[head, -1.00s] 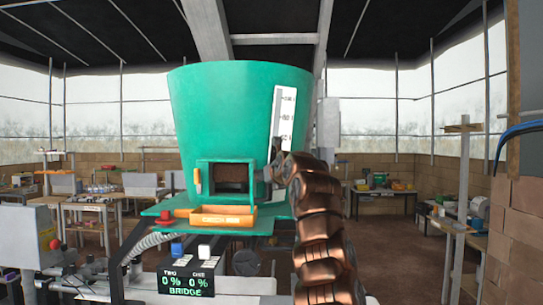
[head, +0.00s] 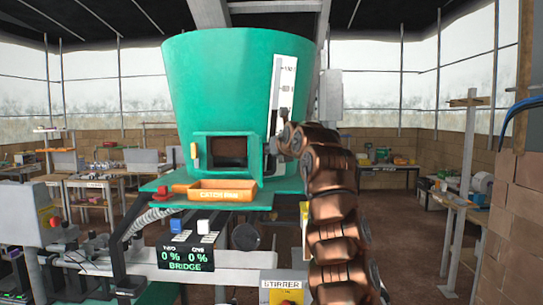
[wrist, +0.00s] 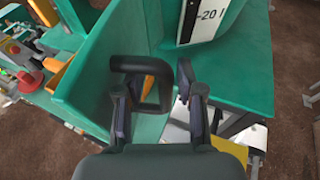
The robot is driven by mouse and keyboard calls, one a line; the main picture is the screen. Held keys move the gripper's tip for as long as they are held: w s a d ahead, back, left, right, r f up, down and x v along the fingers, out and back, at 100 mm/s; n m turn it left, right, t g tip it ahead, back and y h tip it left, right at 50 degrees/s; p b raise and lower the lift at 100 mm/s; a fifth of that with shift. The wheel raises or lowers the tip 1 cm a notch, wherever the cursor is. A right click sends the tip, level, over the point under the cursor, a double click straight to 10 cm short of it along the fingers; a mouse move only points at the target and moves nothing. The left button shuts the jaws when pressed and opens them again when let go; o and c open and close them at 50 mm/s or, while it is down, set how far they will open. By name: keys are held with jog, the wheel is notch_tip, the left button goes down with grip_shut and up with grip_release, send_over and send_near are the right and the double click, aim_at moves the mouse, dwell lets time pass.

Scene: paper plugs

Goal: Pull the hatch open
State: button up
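A black loop handle (wrist: 128,63) shows in the wrist view beside a green panel (wrist: 95,75). My gripper (wrist: 153,88) is open, with one finger on each side of the handle's near bar. A gap shows between the right finger and the bar; contact at the left finger is unclear. In the head view my gripper (head: 274,147) is at the right side of the hatch frame, partly hidden by my arm.
An orange catch pan (head: 220,196) sits on the green ledge below the hatch. A white level scale (head: 285,85) stands just above my gripper. A display (head: 186,257) reading 0 % twice and a stirrer box (head: 284,291) are lower down. Workbenches line both sides.

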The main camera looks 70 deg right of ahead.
jog(key=w+a+v, duration=0.1)
jog(key=v, duration=0.7)
jog(key=shift+s+d+f+b, duration=0.15)
jog(key=shift+s+d+f, duration=0.15)
jog(key=shift+s+d, duration=0.25)
jog(key=shift+s+d+f+b, duration=0.1)
jog(key=shift+s+d+f, duration=0.25)
jog(key=shift+d, duration=0.35)
jog(key=shift+s+d+f+b, duration=0.15)
jog(key=shift+s+d+f, duration=0.15)
jog(key=shift+s+d, duration=0.3)
